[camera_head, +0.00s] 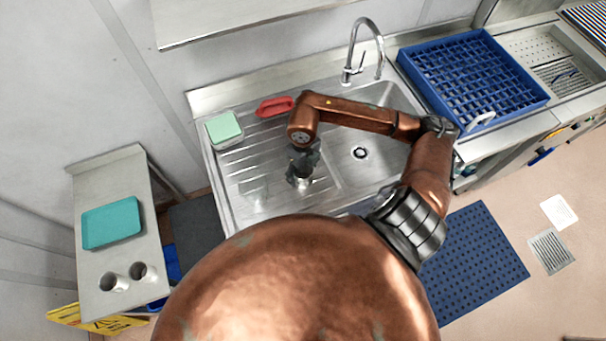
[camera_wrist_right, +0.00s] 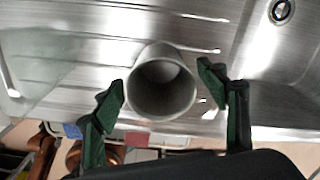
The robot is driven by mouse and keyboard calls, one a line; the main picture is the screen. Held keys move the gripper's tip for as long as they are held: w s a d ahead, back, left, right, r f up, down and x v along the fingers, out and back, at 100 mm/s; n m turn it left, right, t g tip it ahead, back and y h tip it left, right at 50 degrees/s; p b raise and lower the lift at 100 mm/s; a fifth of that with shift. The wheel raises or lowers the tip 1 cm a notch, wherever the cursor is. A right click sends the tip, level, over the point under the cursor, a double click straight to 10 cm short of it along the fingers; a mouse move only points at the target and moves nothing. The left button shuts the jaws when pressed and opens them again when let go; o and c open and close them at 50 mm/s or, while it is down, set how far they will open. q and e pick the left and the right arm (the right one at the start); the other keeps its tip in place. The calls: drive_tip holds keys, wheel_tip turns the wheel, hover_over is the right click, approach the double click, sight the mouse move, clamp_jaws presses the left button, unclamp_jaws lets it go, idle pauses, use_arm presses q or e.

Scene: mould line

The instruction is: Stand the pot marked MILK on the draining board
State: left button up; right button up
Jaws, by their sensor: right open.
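A grey metal pot (camera_head: 303,176) stands upright on the draining board (camera_head: 238,164), its round open mouth facing my right wrist camera (camera_wrist_right: 162,86). My right gripper (camera_head: 302,166) is over the pot. In the right wrist view its two green-padded fingers (camera_wrist_right: 170,92) are spread, one on each side of the pot, with a visible gap on the right; contact on the left is hard to tell. Two more grey pots, one (camera_head: 115,279) and another (camera_head: 142,272), stand on the side table at the left. No MILK marking is legible on any pot. My left gripper is not in view.
A green sponge in a pale tub (camera_head: 223,127) and a red object (camera_head: 275,106) lie along the board's back. A clear item (camera_head: 253,191) sits front left. The sink basin and tap (camera_head: 362,55) are right, then a blue rack (camera_head: 470,75). A teal tray (camera_head: 112,222) lies on the side table.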

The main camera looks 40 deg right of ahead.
wheel_tip(320, 180, up, 9)
drive_tip(key=shift+b, duration=0.45)
